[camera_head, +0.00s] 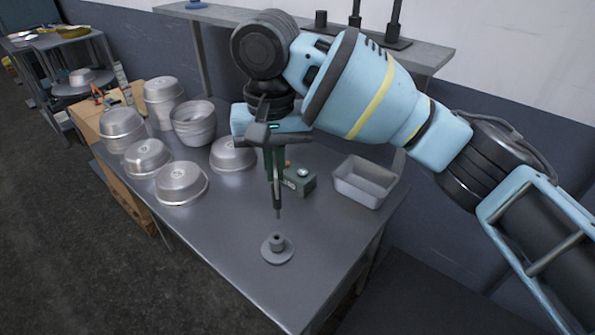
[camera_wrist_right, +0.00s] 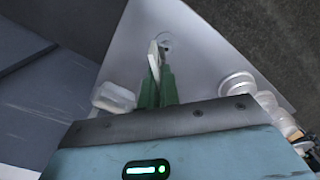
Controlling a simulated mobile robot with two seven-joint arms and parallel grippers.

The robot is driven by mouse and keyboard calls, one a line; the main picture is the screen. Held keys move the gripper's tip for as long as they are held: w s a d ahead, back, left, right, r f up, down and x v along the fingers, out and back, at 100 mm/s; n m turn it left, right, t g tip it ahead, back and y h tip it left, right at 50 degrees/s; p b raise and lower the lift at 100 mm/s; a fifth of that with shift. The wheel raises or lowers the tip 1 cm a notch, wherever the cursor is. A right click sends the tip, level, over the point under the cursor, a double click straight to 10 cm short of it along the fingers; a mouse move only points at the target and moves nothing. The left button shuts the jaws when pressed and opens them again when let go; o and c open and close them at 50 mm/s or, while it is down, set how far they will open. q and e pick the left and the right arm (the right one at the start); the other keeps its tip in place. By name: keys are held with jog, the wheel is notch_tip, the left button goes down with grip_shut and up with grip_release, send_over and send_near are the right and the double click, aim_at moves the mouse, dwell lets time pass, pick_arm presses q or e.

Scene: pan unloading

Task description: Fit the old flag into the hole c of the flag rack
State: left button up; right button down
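My right gripper (camera_head: 275,168) points down over the steel table, its green fingers closed together. A thin, dark, rod-like thing (camera_head: 278,204), which looks like the old flag, hangs from the fingers with its lower end above the table. In the right wrist view a pale strip (camera_wrist_right: 153,54) shows at the green fingertips (camera_wrist_right: 158,76). A round grey base with a short upright collar (camera_head: 277,250) stands on the table below the rod, apart from it. I cannot make out a flag rack with a lettered hole c. My left gripper is not in view.
Several metal pans (camera_head: 182,183) stand on the left of the table. A small green box (camera_head: 299,181) sits behind the gripper, and a rectangular tin (camera_head: 364,181) is to its right. A wall shelf (camera_head: 432,55) carries black posts. The table's front is mostly clear.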

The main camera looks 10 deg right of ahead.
jog(key=shift+w+a, duration=0.25)
jog(key=shift+a, duration=0.15)
jog(key=f+n, duration=0.1)
jog(key=d+n, duration=0.1)
jog(key=f+n, duration=0.1)
jog(key=n, duration=0.1)
jog(key=shift+s+d+f, duration=0.25)
jog(key=shift+s+f, duration=0.1)
jog(key=shift+s, duration=0.05)
jog(key=s+d+f+n, duration=0.2)
jog(key=d+f+n, duration=0.2)
jog(key=f+n, duration=0.3)
jog(key=shift+f+n, duration=0.15)
jog(key=shift+n, duration=2.75)
jog(key=shift+s, duration=0.1)
